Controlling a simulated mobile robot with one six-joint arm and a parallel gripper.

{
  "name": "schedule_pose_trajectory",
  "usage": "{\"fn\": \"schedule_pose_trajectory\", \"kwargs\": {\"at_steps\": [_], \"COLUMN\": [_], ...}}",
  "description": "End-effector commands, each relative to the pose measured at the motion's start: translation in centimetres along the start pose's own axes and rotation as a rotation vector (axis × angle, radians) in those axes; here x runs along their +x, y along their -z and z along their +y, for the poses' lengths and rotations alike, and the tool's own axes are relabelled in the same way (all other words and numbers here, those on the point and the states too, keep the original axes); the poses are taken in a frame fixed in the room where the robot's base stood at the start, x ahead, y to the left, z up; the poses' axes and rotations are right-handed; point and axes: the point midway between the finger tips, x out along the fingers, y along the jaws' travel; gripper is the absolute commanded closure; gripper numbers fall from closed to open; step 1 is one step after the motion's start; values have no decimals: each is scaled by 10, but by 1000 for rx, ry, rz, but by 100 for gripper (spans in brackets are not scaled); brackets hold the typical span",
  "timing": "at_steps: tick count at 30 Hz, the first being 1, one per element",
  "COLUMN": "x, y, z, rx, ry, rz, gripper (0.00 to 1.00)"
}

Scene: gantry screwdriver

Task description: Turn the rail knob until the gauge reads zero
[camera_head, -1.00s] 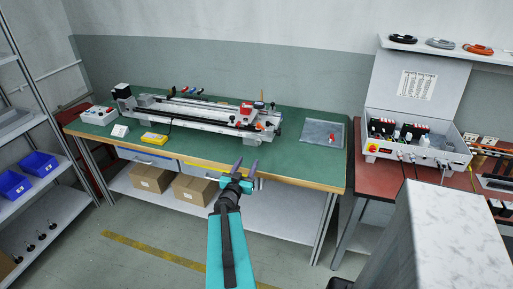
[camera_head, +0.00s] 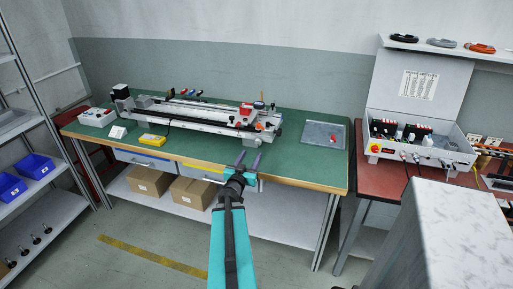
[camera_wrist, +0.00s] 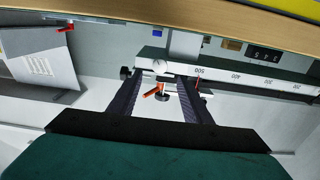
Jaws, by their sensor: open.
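The gantry rail (camera_head: 190,118) lies along the green bench, with a carriage (camera_head: 243,118) at its right end. In the wrist view the scene is upside down and the rail's white scale (camera_wrist: 240,78) shows large numbers. A dark knob (camera_wrist: 126,73) sits at the rail's end, and another dark round knob (camera_wrist: 163,97) shows between my fingers beside an orange lever (camera_wrist: 152,90); I cannot tell which is the rail knob. A small dark display (camera_wrist: 264,54) has digits too small to read surely. My gripper (camera_head: 249,161) is open and empty, at the bench's front edge, apart from the rail.
A grey tray (camera_head: 323,134) with a red item lies to the right on the bench. A yellow box (camera_head: 153,138) sits in front of the rail at left. An open grey case (camera_head: 420,145) stands on the red table. The bench front (camera_head: 300,178) near my gripper is clear.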

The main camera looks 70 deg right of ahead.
Motion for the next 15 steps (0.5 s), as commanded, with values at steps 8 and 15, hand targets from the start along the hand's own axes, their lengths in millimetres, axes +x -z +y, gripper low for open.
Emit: {"fn": "schedule_pose_trajectory", "kwargs": {"at_steps": [8,15], "x": [28,50], "y": [0,0], "z": [0,-1], "rx": [-1,0], "ry": [0,-1], "rz": [1,1], "gripper": [55,55]}}
